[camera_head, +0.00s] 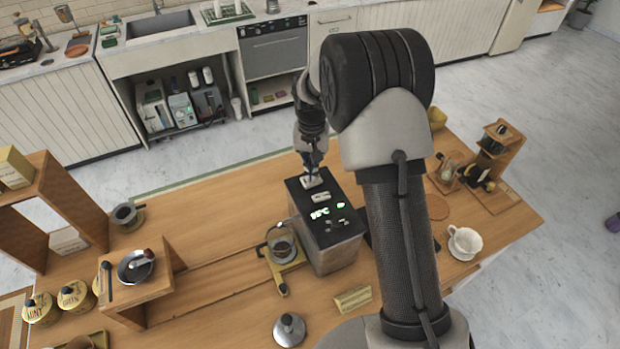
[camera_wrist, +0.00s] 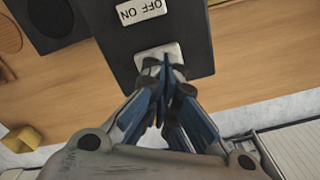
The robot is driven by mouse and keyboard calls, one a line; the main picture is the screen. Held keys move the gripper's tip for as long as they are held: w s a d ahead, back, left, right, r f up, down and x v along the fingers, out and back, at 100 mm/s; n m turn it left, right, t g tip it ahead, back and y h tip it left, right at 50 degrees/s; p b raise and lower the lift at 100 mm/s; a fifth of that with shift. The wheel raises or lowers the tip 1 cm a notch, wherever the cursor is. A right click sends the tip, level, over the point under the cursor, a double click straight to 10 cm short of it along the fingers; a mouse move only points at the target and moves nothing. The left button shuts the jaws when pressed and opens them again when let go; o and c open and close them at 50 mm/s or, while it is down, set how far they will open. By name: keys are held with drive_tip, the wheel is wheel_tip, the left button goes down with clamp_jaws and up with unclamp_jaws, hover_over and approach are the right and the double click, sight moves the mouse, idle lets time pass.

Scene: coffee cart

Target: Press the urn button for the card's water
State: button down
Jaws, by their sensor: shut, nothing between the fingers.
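The urn (camera_head: 335,252) is a box with a dark top and grey sides on the wooden counter. Its top has a lit green display (camera_head: 320,213), small buttons and a pale ON/OFF switch plate (camera_wrist: 142,10). A pale square button plate (camera_wrist: 150,55) sits near one end of the top. My gripper (camera_head: 311,172) is shut and empty, pointing down at that end. In the wrist view its fingertips (camera_wrist: 166,62) overlap the pale plate; I cannot tell whether they touch it. A small tan card-like sign (camera_head: 353,299) lies in front; its writing is unreadable.
A glass server (camera_head: 281,245) on a yellow stand is left of the urn. A white cup (camera_head: 464,243) and a wooden dripper stand (camera_head: 495,170) are at right. A pan (camera_head: 136,266) rests on a wooden stand at left. The counter left of the urn is partly clear.

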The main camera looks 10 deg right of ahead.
drive_tip(key=shift+f+b, duration=0.6)
drive_tip(key=shift+f, duration=0.45)
drive_tip(key=shift+r, duration=0.1)
drive_tip(key=shift+r+p, duration=0.85)
drive_tip(key=shift+r, duration=0.35)
drive_tip(key=shift+f+b, duration=0.75)
drive_tip(key=shift+f, duration=0.4)
idle(1.1)
drive_tip(key=shift+r+p, duration=0.7)
drive_tip(key=shift+r, duration=0.4)
